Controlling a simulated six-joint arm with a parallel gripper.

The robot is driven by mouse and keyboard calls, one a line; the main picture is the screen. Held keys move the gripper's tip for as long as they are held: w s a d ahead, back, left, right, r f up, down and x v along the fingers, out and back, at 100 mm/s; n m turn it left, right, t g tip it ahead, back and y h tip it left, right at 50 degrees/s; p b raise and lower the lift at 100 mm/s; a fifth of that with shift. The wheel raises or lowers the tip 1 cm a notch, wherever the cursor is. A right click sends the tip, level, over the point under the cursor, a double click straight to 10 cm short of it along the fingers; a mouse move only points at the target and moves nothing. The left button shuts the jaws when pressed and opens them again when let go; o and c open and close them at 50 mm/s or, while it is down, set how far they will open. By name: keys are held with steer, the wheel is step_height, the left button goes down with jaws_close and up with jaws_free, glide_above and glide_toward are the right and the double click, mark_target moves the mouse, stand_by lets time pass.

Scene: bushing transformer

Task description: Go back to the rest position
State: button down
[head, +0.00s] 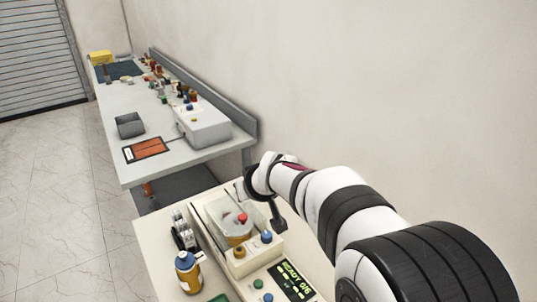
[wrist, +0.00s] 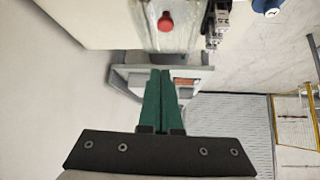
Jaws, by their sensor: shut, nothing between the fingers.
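My gripper (wrist: 160,74) shows in the wrist view with its two green fingers together and nothing between them. In the head view my white and black arm reaches from the lower right over the near bench; the fingers cannot be made out clearly there. Below it stands the test unit (head: 240,262) with a clear tank (head: 229,214), and a red knob (head: 242,218) shows at the tank. The red knob (wrist: 165,22) and the tank also appear at the top of the wrist view, apart from the fingertips.
The unit's display (head: 291,281) reads "READY 0/6". A bottle with a blue cap (head: 188,272) stands left of the unit. The far bench (head: 128,98) holds a grey bin (head: 130,125), a white box (head: 205,125) and several small parts. A wall runs along the right; open floor lies left.

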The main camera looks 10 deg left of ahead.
steer(key=s+d+m+g+h, duration=0.25)
steer(key=s+d+m, duration=0.25)
steer(key=s+d, duration=0.75)
steer(key=s+d+f+m+g, duration=0.1)
steer(key=s+d+m, duration=0.3)
steer(key=s, duration=0.7)
steer(key=s+d+f+m+g, duration=0.2)
steer(key=s+d, duration=0.3)
steer(key=s, duration=0.7)
steer(key=shift+f+m+g+h, duration=0.15)
steer(key=shift+m+g+h, duration=0.2)
steer(key=shift+m+g, duration=0.55)
